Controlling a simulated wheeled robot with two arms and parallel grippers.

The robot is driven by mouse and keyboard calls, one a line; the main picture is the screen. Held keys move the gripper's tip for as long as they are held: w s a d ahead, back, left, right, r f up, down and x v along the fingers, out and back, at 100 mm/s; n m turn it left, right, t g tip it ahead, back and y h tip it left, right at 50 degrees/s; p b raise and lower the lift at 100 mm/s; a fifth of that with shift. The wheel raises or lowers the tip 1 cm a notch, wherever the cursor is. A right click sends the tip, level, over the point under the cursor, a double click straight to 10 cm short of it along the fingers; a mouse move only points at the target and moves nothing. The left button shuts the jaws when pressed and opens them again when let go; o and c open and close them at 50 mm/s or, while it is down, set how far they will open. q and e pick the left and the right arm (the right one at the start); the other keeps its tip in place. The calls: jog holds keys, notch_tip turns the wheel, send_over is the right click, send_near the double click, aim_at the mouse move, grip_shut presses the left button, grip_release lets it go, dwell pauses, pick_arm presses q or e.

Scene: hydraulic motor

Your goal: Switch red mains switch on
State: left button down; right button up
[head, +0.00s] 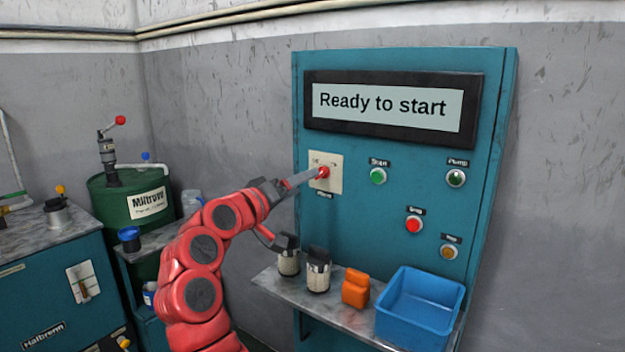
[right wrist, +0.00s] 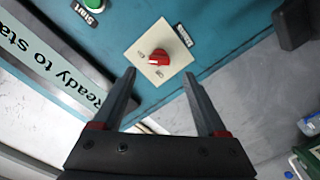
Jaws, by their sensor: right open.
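The red mains switch (head: 323,172) is a red rotary knob on a cream square plate (head: 335,160), at the upper left of the teal control panel. In the right wrist view the red knob (right wrist: 157,57) sits just beyond my fingertips, roughly midway between them. My right gripper (head: 311,176) reaches in from the left at the knob. In the right wrist view its two fingers (right wrist: 160,76) are apart with nothing held between them. I cannot tell whether a finger touches the knob. The marks on the plate are too small to read. My left gripper is not in view.
The panel screen (head: 385,107) reads "Ready to start". A green start button (head: 378,176), a red button (head: 414,225), a pump switch (head: 456,178) and a yellow button (head: 448,252) are to the right. A shelf below bears filters, an orange part (head: 356,288) and a blue bin (head: 420,303).

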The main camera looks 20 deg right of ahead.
jog(key=v, duration=1)
jog(key=shift+s+a, duration=0.3)
